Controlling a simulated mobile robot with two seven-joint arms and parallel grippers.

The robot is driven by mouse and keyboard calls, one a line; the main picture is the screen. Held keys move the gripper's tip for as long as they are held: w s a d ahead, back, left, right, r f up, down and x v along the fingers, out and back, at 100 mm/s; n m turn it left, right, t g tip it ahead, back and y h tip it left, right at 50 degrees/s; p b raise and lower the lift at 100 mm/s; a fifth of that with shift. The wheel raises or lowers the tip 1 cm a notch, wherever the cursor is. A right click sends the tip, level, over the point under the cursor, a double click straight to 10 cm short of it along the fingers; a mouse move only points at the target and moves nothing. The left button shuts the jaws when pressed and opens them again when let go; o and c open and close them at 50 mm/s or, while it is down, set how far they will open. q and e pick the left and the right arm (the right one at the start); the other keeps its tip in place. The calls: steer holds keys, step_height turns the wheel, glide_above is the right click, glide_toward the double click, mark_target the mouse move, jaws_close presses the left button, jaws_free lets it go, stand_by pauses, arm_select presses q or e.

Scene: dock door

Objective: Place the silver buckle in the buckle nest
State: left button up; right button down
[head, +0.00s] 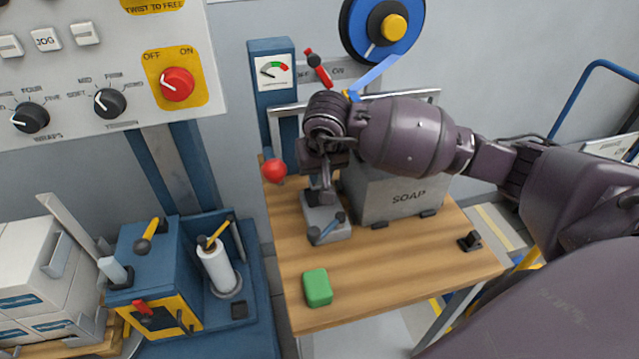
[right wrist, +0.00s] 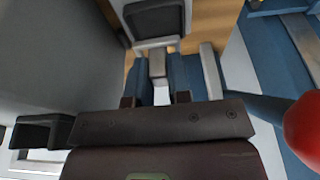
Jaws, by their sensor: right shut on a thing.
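My right gripper (head: 326,186) reaches down over the wooden table and is shut. In the right wrist view, the fingers (right wrist: 156,98) close around a narrow silver piece that looks like the silver buckle (right wrist: 158,66). Blue pieces flank the buckle there; whether it touches them is unclear. Below the gripper stands a small grey block (head: 338,231) with a blue-handled lever, probably the buckle nest. The gripper hides part of the block, and the buckle is hard to make out in the head view. My left gripper is not in view.
A red ball knob (head: 274,170) is close on the left. A green block (head: 317,287) lies on the table (head: 390,288), whose front is mostly clear. A blue gauge post (head: 272,100) rises behind.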

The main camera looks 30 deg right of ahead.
mark_target(320, 185)
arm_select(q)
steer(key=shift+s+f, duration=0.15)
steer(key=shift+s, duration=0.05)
arm_select(e)
steer(key=shift+f, duration=1.75)
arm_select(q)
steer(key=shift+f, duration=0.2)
arm_select(e)
steer(key=shift+f, duration=0.25)
steer(key=c, duration=1.1)
jaws_free()
steer(key=shift+r, duration=0.1)
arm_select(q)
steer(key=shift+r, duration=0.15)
arm_select(e)
steer(key=shift+o, duration=0.2)
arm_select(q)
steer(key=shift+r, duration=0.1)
arm_select(e)
steer(key=shift+r, duration=0.1)
steer(key=shift+r, duration=0.25)
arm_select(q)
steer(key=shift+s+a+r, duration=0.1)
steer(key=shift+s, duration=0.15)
arm_select(e)
steer(key=v, duration=1.1)
steer(key=shift+r, duration=0.35)
